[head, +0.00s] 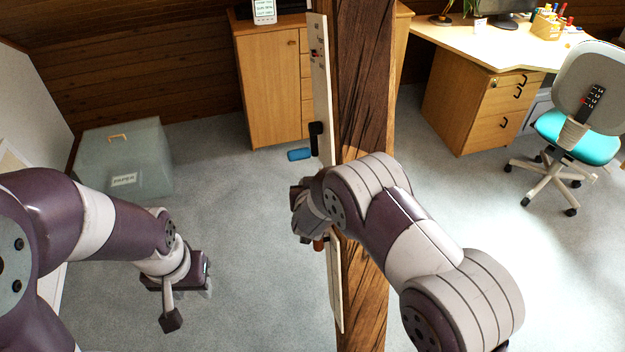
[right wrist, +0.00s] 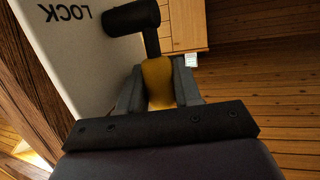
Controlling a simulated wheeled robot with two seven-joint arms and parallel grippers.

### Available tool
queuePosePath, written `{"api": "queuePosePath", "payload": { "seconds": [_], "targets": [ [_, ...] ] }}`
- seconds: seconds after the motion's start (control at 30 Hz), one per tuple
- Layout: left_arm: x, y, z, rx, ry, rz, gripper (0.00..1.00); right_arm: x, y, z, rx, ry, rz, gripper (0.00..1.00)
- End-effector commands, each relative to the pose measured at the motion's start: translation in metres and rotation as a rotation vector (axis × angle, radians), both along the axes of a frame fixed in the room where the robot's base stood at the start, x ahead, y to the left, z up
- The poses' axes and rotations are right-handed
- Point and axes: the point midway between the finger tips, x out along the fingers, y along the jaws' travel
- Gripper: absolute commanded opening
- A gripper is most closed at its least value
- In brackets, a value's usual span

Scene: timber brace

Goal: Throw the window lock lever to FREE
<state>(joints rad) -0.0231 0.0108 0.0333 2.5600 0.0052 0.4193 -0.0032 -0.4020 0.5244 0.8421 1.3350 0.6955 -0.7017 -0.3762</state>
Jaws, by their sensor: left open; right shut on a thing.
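A narrow pale panel (head: 321,80) stands edge-on along the timber post in the head view. In the right wrist view the panel (right wrist: 75,60) carries the word LOCK, upside down. A lever with a yellow grip (right wrist: 158,82) and a black stem and hub (right wrist: 132,17) stands out from the panel. My right gripper (right wrist: 157,95) is shut on the yellow grip; in the head view its arm hides most of this. My left gripper (head: 187,288) is open and empty, low at the left, well apart from the panel.
The timber post (head: 364,100) rises behind the panel. A black part (head: 316,138) with a blue piece (head: 299,155) shows higher on the panel. A grey-green box (head: 125,160), wooden cabinet (head: 268,85), desk (head: 480,45) and chair (head: 578,135) stand around. The floor between is clear.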

Motion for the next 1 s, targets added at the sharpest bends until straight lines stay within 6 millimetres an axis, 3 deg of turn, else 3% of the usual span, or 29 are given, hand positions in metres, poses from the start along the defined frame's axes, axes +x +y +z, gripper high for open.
{"api": "queuePosePath", "payload": {
  "seconds": [0.2, 0.73, 0.77, 1.0],
  "targets": [
    [0.000, 0.000, 0.017, 0.000, 0.000, 0.000, 0.43, 0.003, 0.001, -0.001, -0.016, 0.077, 0.000, 0.00],
    [0.000, 0.000, 0.020, 0.000, 0.000, 0.000, 0.43, 0.004, 0.001, -0.005, -0.022, 0.106, 0.001, 0.00],
    [0.000, 0.000, 0.020, 0.000, 0.000, 0.000, 0.43, 0.004, 0.001, -0.005, -0.022, 0.106, 0.001, 0.37],
    [0.000, 0.000, 0.020, 0.000, 0.000, 0.000, 0.43, 0.005, 0.001, -0.004, -0.021, 0.103, 0.000, 0.39]
  ]
}}
